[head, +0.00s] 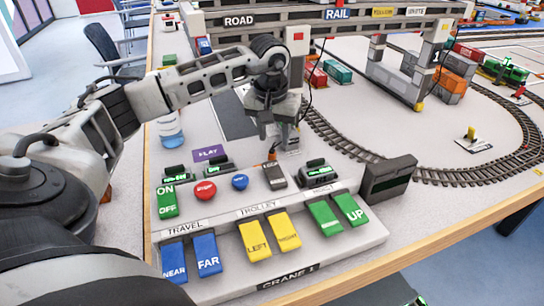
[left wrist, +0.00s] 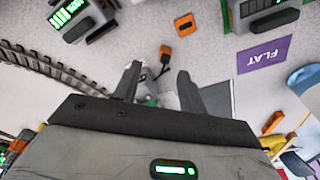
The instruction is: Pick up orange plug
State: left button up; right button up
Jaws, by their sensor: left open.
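A small orange piece that looks like the plug (head: 272,157) shows in the head view just behind the grey LOOP box on the control panel, below my left gripper (head: 274,128). The left wrist view shows a small orange piece with a dark stub (left wrist: 165,51) beyond my left gripper's fingertips (left wrist: 158,75), and a larger orange block (left wrist: 186,25) farther up. I cannot tell for sure which one is the plug. My left gripper is open, points down and has nothing visible between its fingers. My right gripper is in neither view.
The CRANE 1 control panel (head: 240,213) has several coloured paddles and round buttons close to my left arm. A gantry crane (head: 320,30) stands behind the gripper. Curved railway track (head: 345,145) runs to the right. A dark box (head: 389,180) stands at the panel's right end.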

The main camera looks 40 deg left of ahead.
aim_at(272, 150)
pick_arm(q)
jog(key=f, duration=0.4)
jog(key=shift+a, duration=0.4)
jog(key=shift+f, duration=0.45)
grip_shut()
jog(key=shift+r, duration=0.15)
